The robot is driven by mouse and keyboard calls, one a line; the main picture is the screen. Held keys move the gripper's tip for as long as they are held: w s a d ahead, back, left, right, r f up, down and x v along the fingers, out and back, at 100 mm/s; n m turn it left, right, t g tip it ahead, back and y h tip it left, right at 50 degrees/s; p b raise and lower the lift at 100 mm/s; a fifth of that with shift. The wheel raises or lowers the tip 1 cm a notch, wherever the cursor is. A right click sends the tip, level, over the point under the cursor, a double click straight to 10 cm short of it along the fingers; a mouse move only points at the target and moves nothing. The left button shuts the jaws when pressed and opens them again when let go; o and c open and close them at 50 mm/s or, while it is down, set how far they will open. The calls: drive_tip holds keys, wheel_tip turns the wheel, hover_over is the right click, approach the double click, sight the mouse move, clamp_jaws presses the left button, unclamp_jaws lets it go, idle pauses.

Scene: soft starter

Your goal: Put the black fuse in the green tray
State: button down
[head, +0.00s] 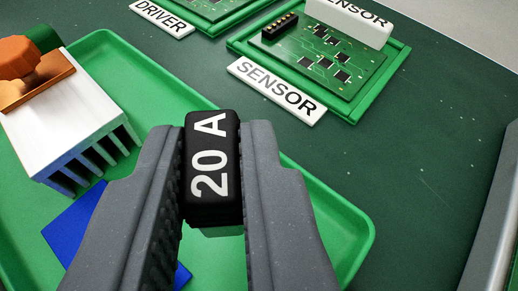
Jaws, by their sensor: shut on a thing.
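The black fuse (212,168), marked "20 A", is held between the two fingers of my gripper (213,175). My gripper is shut on it. The fuse appears over the green tray (335,215), toward the tray's right side. I cannot tell how high above the tray floor it is. A pale piece shows just under the fuse. My fingers hide part of the tray.
A white finned block (70,125) with an orange-brown part (35,75) sits in the tray at left. A blue flat piece (75,225) lies beside it. Behind stand a green-framed circuit board (330,65), a SENSOR label (277,90) and a DRIVER label (162,17).

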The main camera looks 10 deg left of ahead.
sight(224, 234)
drive_tip(key=shift+f+b, duration=1.3)
drive_tip(key=shift+f, duration=0.5)
drive_tip(key=shift+r, duration=0.1)
drive_tip(key=c, duration=1.4)
unclamp_jaws()
